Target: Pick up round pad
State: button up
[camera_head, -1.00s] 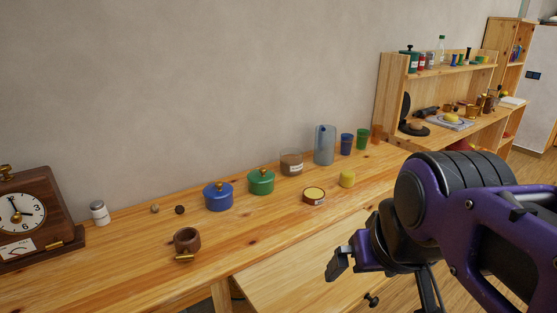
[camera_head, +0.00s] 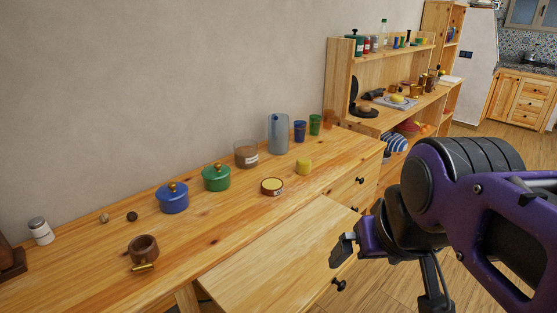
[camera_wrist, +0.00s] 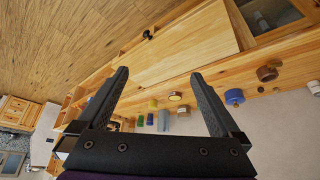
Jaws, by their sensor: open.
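No thing is plainly marked as the round pad. The closest in shape is a low round brown piece with a pale yellow top (camera_head: 272,186), near the front edge of the wooden counter (camera_head: 95,265). It also shows in the wrist view, between my fingers but well beyond them (camera_wrist: 175,96). Two small round pieces, one grey-beige (camera_head: 105,218) and one dark (camera_head: 132,216), lie left of the blue pot. My gripper (camera_head: 343,250) is in front of the counter, low and right of these things, touching none. In the wrist view its two fingers (camera_wrist: 160,76) are spread and empty.
A blue pot (camera_head: 172,199), green pot (camera_head: 216,179), glass jar (camera_head: 246,155), tall pitcher (camera_head: 278,135) and yellow cylinder (camera_head: 304,167) stand on the counter. A brown cup (camera_head: 143,248) is at front left. A lower wooden surface (camera_head: 270,260) juts out in front.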

aim_at(304, 165)
jog(key=i+l+u, duration=0.1)
jog(key=u, duration=0.3)
jog(key=l+u, duration=0.15)
jog(key=u, duration=0.25)
jog(key=i+l+u, duration=0.2)
jog(key=l, duration=0.2)
jog(key=l+u, duration=0.2)
jog(key=l, duration=0.2)
jog(key=l+u, duration=0.15)
jog(key=l, duration=0.7)
